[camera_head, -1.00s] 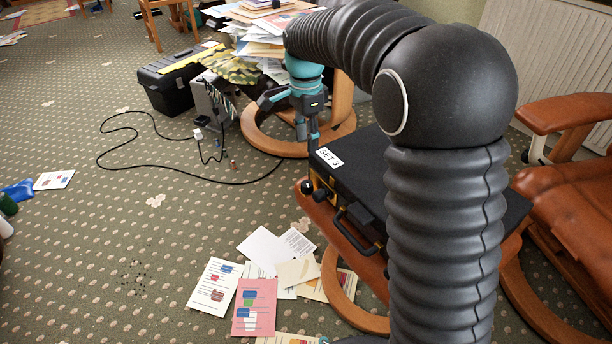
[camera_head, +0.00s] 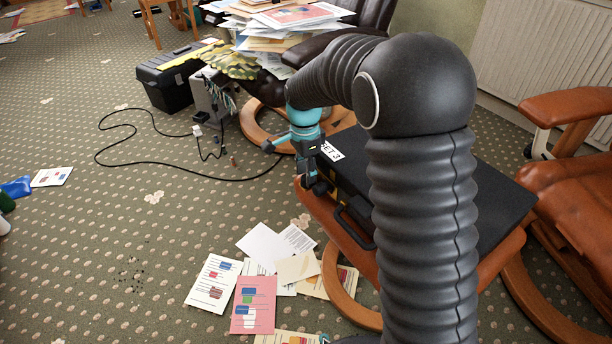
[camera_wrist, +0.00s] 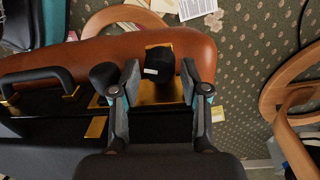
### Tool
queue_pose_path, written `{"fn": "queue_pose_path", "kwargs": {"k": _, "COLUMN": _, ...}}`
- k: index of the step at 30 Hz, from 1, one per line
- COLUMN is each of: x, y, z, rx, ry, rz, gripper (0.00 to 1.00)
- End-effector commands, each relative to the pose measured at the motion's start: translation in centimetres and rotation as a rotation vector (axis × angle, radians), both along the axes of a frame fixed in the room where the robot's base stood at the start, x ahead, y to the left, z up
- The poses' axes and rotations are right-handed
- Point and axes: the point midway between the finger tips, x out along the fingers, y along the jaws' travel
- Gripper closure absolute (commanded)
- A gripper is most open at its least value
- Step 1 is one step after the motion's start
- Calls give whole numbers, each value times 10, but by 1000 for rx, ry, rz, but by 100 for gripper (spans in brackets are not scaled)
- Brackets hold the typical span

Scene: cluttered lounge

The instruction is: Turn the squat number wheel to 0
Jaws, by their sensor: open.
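A black case (camera_head: 430,217) with a "SET 3" label lies on a brown leather footstool (camera_head: 487,262). In the wrist view, two dark knobs stand out from brass plates on the case's front. One dark knob with a white mark (camera_wrist: 158,62) lies between my fingers in the picture. The other, a rounder dark knob (camera_wrist: 103,76), is just left of my left finger. I cannot read numbers or tell which is the squat wheel. My gripper (camera_wrist: 160,70) is open; I see no clear contact with the marked knob. In the head view my gripper (camera_head: 308,182) covers that corner of the case.
The case's black handle (camera_wrist: 38,82) is left of the knobs in the wrist view. Papers (camera_head: 253,304) lie on the carpet before the footstool. A cable (camera_head: 150,168) and toolbox (camera_head: 170,82) are at left; a leather armchair (camera_head: 570,195) is at right.

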Motion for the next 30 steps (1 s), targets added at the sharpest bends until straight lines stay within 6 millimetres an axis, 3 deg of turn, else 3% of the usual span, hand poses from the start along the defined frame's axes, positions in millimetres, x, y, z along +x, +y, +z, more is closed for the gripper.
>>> {"fn": "queue_pose_path", "kwargs": {"k": 12, "x": 0, "y": 0, "z": -8, "rx": 0, "ry": -1, "rz": 0, "gripper": 55}}
{"fn": "queue_pose_path", "kwargs": {"k": 18, "x": 0, "y": 0, "z": -8, "rx": 0, "ry": -1, "rz": 0, "gripper": 100}}
{"fn": "queue_pose_path", "kwargs": {"k": 30, "x": -1, "y": 0, "z": -7, "rx": 0, "ry": 0, "rz": 67, "gripper": 100}}
